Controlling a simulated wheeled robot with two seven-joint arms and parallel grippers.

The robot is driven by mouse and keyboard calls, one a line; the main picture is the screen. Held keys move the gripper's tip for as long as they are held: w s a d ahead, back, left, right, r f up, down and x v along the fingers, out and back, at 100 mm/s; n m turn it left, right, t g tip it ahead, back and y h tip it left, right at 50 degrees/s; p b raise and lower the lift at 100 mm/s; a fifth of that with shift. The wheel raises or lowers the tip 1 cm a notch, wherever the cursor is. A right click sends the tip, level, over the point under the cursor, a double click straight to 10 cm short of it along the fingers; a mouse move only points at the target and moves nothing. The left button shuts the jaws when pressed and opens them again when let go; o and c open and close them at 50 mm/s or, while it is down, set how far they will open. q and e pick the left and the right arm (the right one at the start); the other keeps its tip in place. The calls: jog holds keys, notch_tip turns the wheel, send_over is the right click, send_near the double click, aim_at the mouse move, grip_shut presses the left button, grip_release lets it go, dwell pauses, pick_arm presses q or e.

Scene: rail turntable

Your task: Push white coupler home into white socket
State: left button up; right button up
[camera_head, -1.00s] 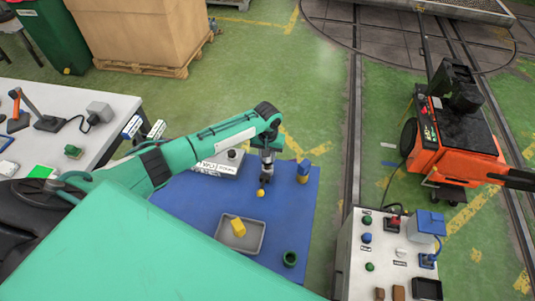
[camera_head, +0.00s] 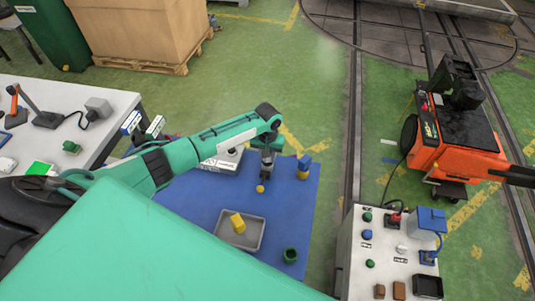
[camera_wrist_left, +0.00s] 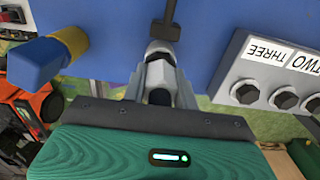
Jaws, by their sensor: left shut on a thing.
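My left gripper (camera_head: 266,172) points down over the blue mat (camera_head: 195,205) and is shut on a grey rod-like piece. In the left wrist view, this grey piece (camera_wrist_left: 168,24) sticks out beyond the fingertips (camera_wrist_left: 160,52) above the mat. A small yellow knob (camera_head: 260,188) shows just below the gripper; I cannot tell if it belongs to the held piece. On the control panel (camera_head: 349,245) at the right, a white round fitting (camera_head: 401,249) sits among coloured ones; it may be the white socket. I cannot clearly make out a separate white coupler. My right gripper is not in view.
An orange cart (camera_head: 455,150) stands behind the panel.

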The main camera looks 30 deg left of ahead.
pick_arm(q)
jog(key=shift+f, duration=0.3)
jog(key=o, duration=1.1)
jog(key=shift+o, duration=0.2)
notch_tip(320, 180, up, 12)
jog(key=b, duration=0.4)
jog(key=shift+r, duration=0.85)
